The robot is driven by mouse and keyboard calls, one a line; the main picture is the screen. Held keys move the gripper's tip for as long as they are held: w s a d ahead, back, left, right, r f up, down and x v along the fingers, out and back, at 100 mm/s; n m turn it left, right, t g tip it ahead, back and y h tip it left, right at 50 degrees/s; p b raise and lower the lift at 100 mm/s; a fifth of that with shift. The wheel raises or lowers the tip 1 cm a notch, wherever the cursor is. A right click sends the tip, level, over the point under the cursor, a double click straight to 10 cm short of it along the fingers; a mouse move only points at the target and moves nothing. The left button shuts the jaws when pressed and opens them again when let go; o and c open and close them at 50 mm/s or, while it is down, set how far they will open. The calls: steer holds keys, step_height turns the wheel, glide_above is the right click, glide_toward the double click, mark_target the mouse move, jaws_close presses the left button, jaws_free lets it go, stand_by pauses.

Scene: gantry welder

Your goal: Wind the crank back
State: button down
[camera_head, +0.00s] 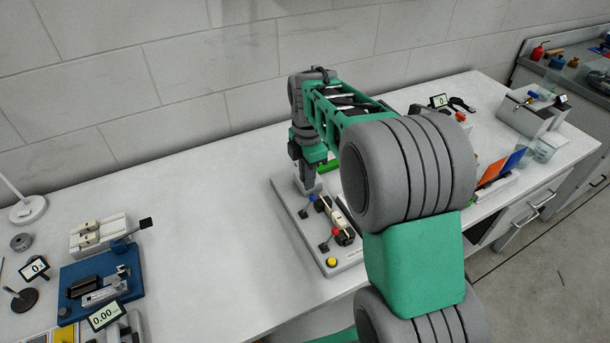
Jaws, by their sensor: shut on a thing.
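My gripper (311,190) points down over the back left part of this plate. Its jaws are shut on what seems to be the crank's handle, which is too small and covered to make out. My arm hides the right side of the plate and whatever lies behind it.
A blue fixture (100,285) with a black-knobbed lever and small displays stands at the left. A grey fixture (528,112) stands at the far right, near orange and blue panels (495,170). The white bench (215,225) is clear between the blue fixture and the plate. A wall runs behind.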

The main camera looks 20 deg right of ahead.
stand_by(0.4)
steer(key=c, duration=1.4)
jaws_free()
step_height(320, 180, up, 8)
steer(key=shift+f+b, duration=0.1)
steer(key=shift+b, duration=0.25)
